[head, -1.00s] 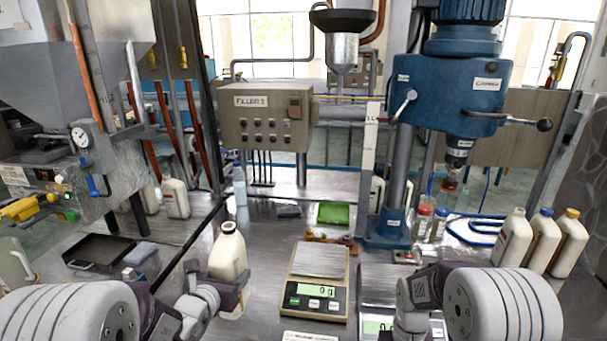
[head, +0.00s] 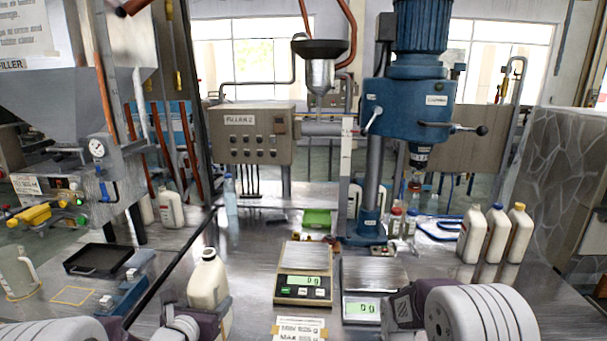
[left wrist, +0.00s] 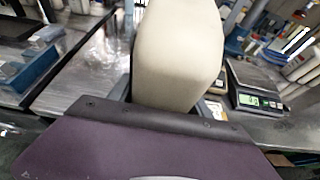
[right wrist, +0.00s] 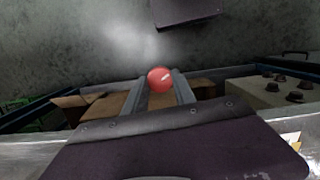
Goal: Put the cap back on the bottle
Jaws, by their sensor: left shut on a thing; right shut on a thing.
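The cream bottle (head: 208,283) stands upright, with an open neck, left of the scales in the head view. My left gripper (head: 200,312) is shut around its lower body. The bottle fills the upper middle of the left wrist view (left wrist: 178,55). My right gripper (right wrist: 160,92) is shut on a round red cap (right wrist: 159,78) held between its fingertips. In the head view my right gripper (head: 392,312) is in front of the right scale, away from the bottle, and the cap cannot be made out there.
Two scales, the left one (head: 303,287) and the right one (head: 361,308), stand at the middle. Several capped bottles (head: 497,235) stand at the right. A blue capping press (head: 410,100) rises behind. A black tray (head: 98,260) and a blue device (head: 125,297) lie at the left.

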